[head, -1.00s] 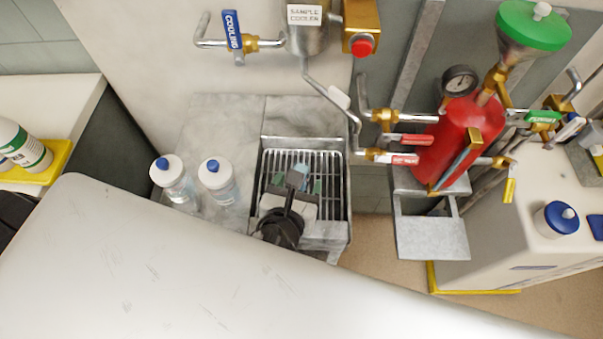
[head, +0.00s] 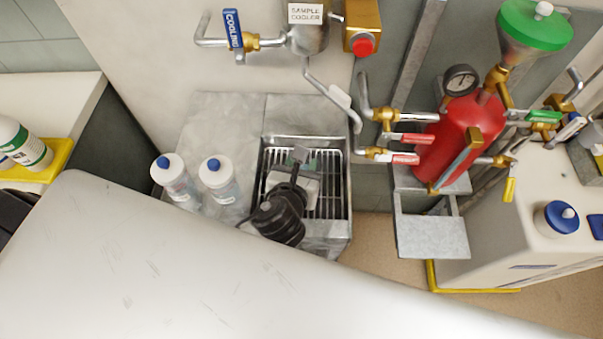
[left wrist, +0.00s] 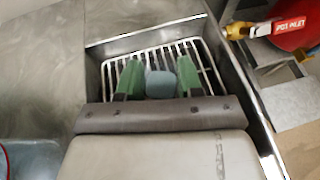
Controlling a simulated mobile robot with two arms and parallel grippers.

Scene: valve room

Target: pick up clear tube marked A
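My left gripper (left wrist: 159,64) points down over the wire rack (head: 328,190) in the metal basin. Its two green fingers stand apart in the left wrist view. A blue-grey rounded piece (left wrist: 160,84) shows between them, close to both fingers; I cannot tell whether it is the tube or part of my gripper, and no mark is readable on it. In the head view my left wrist (head: 280,218) hides much of the basin. Two clear bottles with blue caps (head: 175,180) (head: 217,180) stand left of the basin; no letter A is readable. My right gripper is not in view.
The basin's metal walls (left wrist: 232,80) surround the rack closely. A sample cooler (head: 308,35) with pipes hangs above. A red vessel (head: 455,138) with valves and gauge stands at right over a metal shelf (head: 432,238). The grey counter (head: 215,115) behind the bottles is clear.

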